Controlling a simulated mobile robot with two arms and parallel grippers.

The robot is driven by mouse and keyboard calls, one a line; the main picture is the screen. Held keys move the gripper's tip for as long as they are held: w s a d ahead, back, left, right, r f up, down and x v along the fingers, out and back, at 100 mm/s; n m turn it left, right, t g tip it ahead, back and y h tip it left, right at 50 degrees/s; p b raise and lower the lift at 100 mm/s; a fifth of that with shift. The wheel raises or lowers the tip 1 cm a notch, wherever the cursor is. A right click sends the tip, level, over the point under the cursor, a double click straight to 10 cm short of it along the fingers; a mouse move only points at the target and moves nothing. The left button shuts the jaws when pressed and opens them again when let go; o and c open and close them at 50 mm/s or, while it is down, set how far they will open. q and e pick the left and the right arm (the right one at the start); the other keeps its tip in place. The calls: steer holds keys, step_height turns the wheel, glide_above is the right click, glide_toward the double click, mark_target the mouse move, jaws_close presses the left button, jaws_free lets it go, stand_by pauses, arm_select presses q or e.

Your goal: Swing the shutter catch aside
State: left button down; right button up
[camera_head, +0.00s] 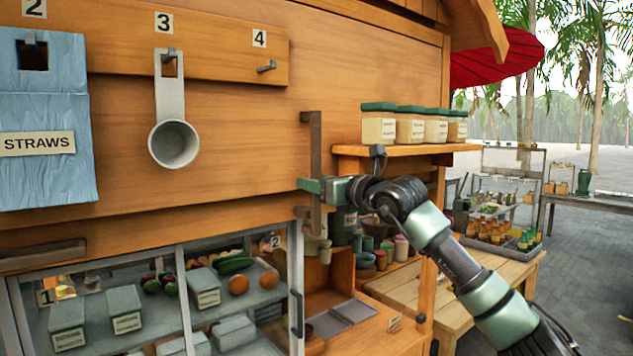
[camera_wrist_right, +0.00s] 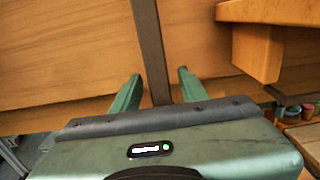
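A dark upright bar (camera_head: 316,150), which looks like the shutter catch, stands on the wooden wall right of the hanging scoop. It also shows in the right wrist view (camera_wrist_right: 150,45), running down between my fingers. My right gripper (camera_head: 322,188) is at the lower half of the bar, with one green finger on each side. In the right wrist view the gripper (camera_wrist_right: 159,76) is open, with a gap visible on both sides of the bar. The bar's lower part is partly hidden by the gripper. My left gripper is not in view.
A shelf (camera_head: 400,150) with several green-lidded jars (camera_head: 379,128) is just right of the bar, above my right arm. A sliding glass case (camera_head: 296,270) with produce is below. A scoop (camera_head: 173,143) and a blue straws box (camera_head: 45,140) hang left. Open paving lies far right.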

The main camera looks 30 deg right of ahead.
jaws_close()
stand_by(1.3)
